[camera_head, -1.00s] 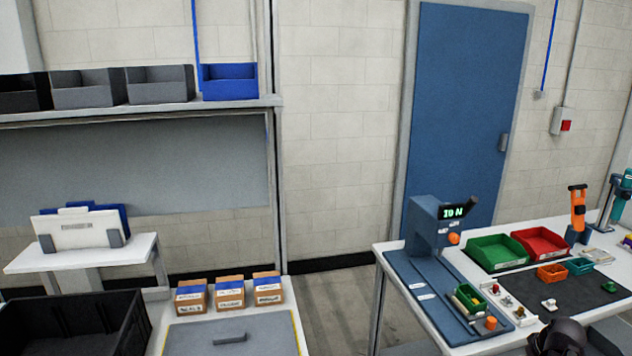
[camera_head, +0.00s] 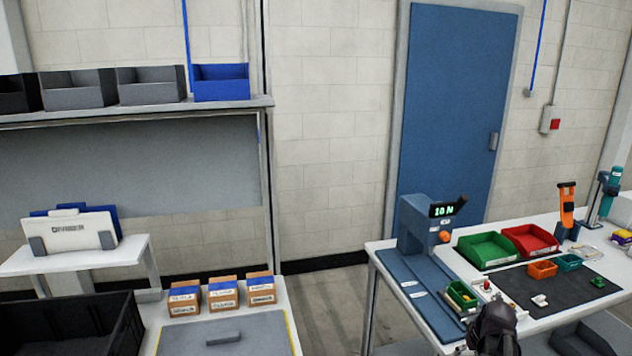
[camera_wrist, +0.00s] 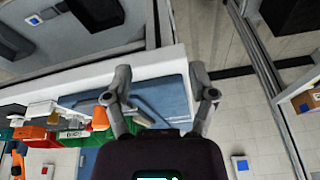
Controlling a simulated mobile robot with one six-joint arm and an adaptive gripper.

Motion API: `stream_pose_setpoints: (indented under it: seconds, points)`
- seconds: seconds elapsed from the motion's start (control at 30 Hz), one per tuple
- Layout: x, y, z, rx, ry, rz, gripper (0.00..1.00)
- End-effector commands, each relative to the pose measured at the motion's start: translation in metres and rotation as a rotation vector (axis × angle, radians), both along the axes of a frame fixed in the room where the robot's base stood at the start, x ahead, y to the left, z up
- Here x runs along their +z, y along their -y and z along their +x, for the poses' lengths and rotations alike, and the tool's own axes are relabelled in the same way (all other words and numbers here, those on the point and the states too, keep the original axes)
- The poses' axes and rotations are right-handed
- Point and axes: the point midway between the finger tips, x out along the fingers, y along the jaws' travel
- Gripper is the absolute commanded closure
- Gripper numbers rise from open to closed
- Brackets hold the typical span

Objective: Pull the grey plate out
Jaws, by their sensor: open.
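A flat grey plate (camera_head: 248,334) with a short dark grey bar handle (camera_head: 225,338) lies on the white table at the lower left; yellow lines run along its edge. Its near part is cut off by the frame's bottom. My gripper (camera_head: 493,318) is dark and over the front of the right-hand workbench, far to the right of the plate. In the wrist view my gripper's fingers (camera_wrist: 160,82) are spread apart and empty, above the bench with its blue board (camera_wrist: 162,105). I cannot make out the grey plate there.
A black crate (camera_head: 122,318) stands left of the plate, and several small labelled boxes (camera_head: 222,293) stand behind it. The workbench holds a blue press (camera_head: 420,228), a green bin (camera_head: 487,249) and a red bin (camera_head: 530,240). An open floor gap separates the two tables.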

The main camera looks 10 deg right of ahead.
Motion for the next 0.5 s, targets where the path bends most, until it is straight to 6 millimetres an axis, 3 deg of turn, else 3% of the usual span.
stream_pose_setpoints:
  seconds: [0.1, 0.5]
  points:
    - [-0.001, -0.034, 0.009, 0.021, -0.027, 0.011, 0.27]
    - [-0.005, -0.138, 0.026, 0.066, -0.119, 0.027, 0.27]
